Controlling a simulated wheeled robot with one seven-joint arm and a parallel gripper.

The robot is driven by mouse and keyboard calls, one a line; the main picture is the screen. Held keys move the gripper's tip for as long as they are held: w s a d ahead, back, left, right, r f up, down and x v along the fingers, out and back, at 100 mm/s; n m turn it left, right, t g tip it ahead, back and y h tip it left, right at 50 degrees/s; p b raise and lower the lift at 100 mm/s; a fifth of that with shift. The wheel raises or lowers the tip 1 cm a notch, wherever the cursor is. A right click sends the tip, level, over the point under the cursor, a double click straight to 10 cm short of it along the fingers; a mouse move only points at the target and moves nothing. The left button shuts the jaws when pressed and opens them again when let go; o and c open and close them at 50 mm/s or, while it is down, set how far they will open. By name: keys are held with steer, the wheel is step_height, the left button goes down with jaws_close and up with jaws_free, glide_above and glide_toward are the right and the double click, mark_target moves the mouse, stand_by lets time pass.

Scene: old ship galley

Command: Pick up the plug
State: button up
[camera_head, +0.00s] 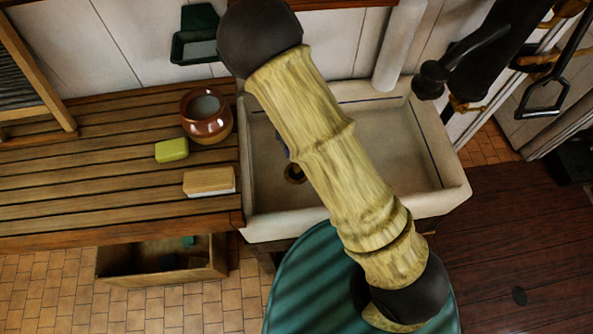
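No plug can be made out for certain. The pale sink (408,172) stands in the middle, with a round brass-rimmed drain (295,173) on its floor. I cannot tell whether the drain's dark centre is an open hole or a plug. A small dark bluish shape (281,145) shows just above the drain, partly hidden by my arm; I cannot tell what it is. My yellow-brown arm crosses over the sink and hides much of its floor. My gripper is not visible.
Left of the sink, a slatted wooden counter (90,190) holds a brown pot (207,117), a green soap-like block (172,150) and a wooden brush-like block (209,181). An open box or drawer (160,262) sits below. A white pipe (399,45) stands behind the sink.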

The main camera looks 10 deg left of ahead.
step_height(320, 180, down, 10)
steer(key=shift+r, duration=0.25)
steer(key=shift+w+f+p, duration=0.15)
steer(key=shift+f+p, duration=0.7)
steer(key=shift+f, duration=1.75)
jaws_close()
